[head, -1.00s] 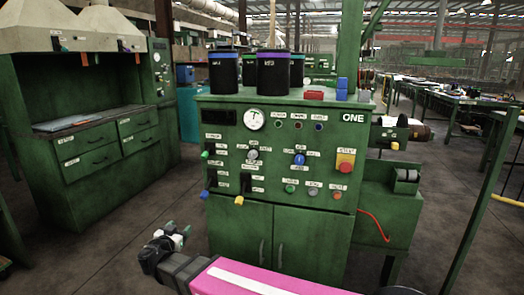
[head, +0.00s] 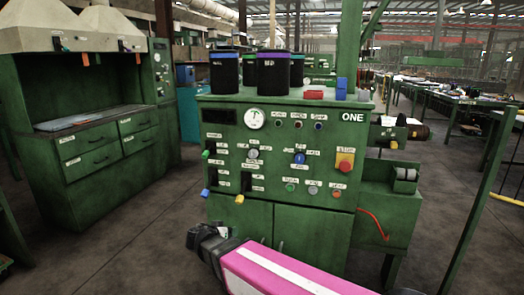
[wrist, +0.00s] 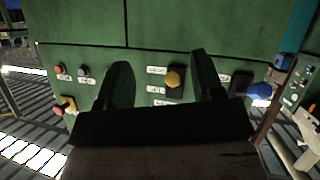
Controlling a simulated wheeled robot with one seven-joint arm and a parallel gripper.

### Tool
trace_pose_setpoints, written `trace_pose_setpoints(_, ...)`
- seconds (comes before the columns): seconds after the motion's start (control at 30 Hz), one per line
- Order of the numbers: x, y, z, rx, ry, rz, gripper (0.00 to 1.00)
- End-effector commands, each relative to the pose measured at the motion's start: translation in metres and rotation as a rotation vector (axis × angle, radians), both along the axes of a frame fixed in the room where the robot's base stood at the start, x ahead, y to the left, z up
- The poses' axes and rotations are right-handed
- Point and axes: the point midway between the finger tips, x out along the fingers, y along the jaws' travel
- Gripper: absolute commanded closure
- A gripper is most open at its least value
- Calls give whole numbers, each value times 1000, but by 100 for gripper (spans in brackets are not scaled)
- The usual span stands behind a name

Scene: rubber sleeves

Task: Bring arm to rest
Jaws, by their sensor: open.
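My gripper (wrist: 161,68) is open and empty in the wrist view. I cannot tell how far the fingers are from the panel. In the head view my pink and white arm reaches in from the lower right, and its dark wrist end is low in front of the cabinet doors. The fingers cannot be made out there. The green machine (head: 225,170) labelled ONE stands ahead.
Black canisters (head: 224,76) stand on the machine, beside red and blue blocks. A red stop button on yellow (head: 345,161) is at the panel's right. A green hooded bench (head: 50,155) stands left. A green post (head: 480,200) rises at right. Floor between bench and machine is clear.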

Motion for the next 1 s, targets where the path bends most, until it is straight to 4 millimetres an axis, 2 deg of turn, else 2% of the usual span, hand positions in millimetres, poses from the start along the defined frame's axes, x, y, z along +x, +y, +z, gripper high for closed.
trace_pose_setpoints(0.03,3,-23,-6,-11,54,-25,39)
trace_pose_setpoints(0.1,6,-49,-14,-23,135,-48,39)
trace_pose_setpoints(0.3,8,-118,-37,-29,367,-87,39)
trace_pose_setpoints(0.5,1,-179,-57,11,584,-87,39)
trace_pose_setpoints(0.7,-12,-230,-72,89,772,-42,39)
trace_pose_setpoints(1.0,-36,-293,-85,261,969,93,39)
